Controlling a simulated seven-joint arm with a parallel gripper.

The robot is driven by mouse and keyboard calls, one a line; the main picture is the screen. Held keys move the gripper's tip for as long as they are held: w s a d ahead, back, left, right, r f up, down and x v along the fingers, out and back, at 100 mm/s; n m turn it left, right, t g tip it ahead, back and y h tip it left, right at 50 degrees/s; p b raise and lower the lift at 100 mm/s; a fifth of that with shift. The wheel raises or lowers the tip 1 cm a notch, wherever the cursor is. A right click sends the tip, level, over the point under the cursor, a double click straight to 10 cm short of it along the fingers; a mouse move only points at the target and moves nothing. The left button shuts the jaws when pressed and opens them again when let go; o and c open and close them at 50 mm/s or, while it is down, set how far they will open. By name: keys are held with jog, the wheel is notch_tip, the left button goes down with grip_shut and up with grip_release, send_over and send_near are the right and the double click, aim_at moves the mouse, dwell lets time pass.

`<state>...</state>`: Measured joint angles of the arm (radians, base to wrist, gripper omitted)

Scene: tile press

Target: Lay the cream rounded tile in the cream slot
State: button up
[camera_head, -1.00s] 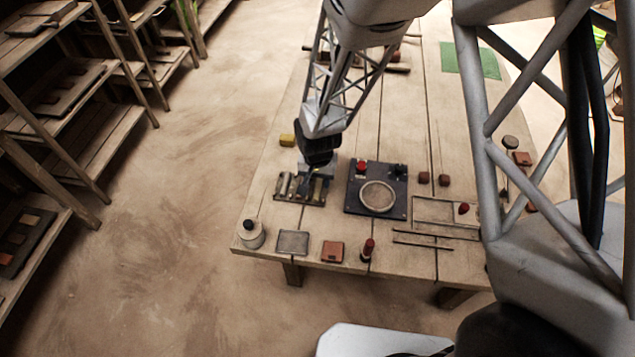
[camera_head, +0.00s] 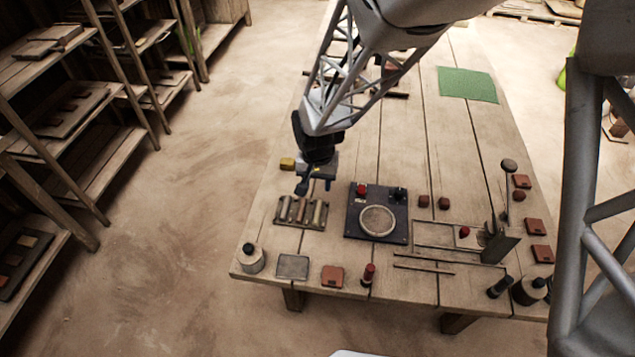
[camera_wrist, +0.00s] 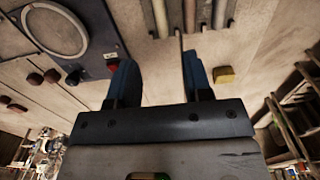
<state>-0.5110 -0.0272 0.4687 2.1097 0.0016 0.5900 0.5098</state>
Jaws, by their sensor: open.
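My gripper (camera_head: 315,186) is open and empty above the table, just behind a small rack (camera_head: 277,218) with several pale and grey bars lying side by side. In the wrist view its two blue fingers (camera_wrist: 160,78) stand apart with bare table between them, and the bar ends (camera_wrist: 190,15) show at the top.
A dark panel (camera_head: 354,231) with a round plate (camera_head: 378,221), red button and black knob lies right of the rack. A yellow block (camera_head: 287,163) sits left of my gripper. Two brown blocks (camera_head: 434,202) lie right of the panel. A grey tray (camera_head: 292,267) lies in front.

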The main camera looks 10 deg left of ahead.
dwell(0.7)
jog(key=s+d+r+t, duration=0.1)
jog(key=s+d+r, duration=0.2)
jog(key=d+r, duration=0.5)
jog(key=s+d+r, duration=0.2)
jog(key=d+r, duration=0.6)
jog(key=r, duration=0.1)
jog(key=s+d+r, duration=0.4)
jog(key=s+d, duration=0.2)
jog(key=s, duration=0.1)
jog(key=s+d+r+t, duration=0.1)
jog(key=s+d+r, duration=0.4)
jog(key=s, duration=0.3)
jog(key=shift+d+t, duration=0.3)
jog(key=shift+d, duration=0.3)
